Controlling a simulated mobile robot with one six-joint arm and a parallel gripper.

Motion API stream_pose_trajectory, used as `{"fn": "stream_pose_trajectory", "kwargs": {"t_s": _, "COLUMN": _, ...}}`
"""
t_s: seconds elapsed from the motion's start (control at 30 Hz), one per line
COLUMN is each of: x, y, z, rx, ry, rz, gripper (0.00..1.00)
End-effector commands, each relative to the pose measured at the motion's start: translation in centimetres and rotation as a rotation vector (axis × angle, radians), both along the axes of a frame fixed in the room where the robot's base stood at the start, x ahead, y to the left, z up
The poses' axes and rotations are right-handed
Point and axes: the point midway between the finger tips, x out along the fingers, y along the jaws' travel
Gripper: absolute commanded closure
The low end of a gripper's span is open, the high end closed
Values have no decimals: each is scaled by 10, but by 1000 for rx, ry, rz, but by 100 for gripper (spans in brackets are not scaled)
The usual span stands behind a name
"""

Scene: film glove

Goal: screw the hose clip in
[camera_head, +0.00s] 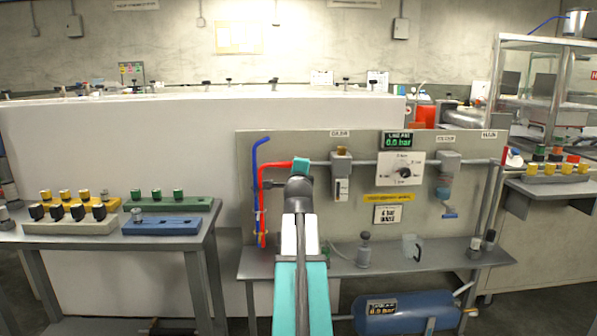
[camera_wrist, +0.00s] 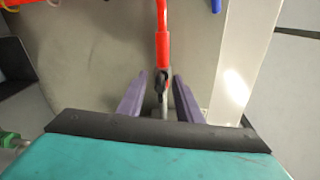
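A red hose (camera_wrist: 162,45) runs down from the top of the wrist view. In the head view the red hose (camera_head: 274,165) rises along the panel's left side and bends right toward the pipe. A small dark piece, seemingly the hose clip (camera_wrist: 161,79), sits at the hose end, with a grey metal pipe below it. My gripper (camera_wrist: 160,78) has its two purple fingers on either side of the clip and pipe, with a gap showing on both sides. It looks open.
A blue hose (camera_head: 255,165) hangs beside the red one. A blue tank (camera_head: 405,312) lies below the shelf. A table with coloured blocks (camera_head: 165,225) stands left.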

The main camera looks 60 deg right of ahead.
Motion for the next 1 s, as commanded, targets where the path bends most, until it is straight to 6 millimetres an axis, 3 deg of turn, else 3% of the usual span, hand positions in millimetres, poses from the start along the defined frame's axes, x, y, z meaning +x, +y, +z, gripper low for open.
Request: {"fn": "stream_pose_trajectory", "kwargs": {"t_s": 1.0, "x": -44, "y": 71, "z": 5, "rx": -1, "ry": -1, "rz": 0, "gripper": 68}}
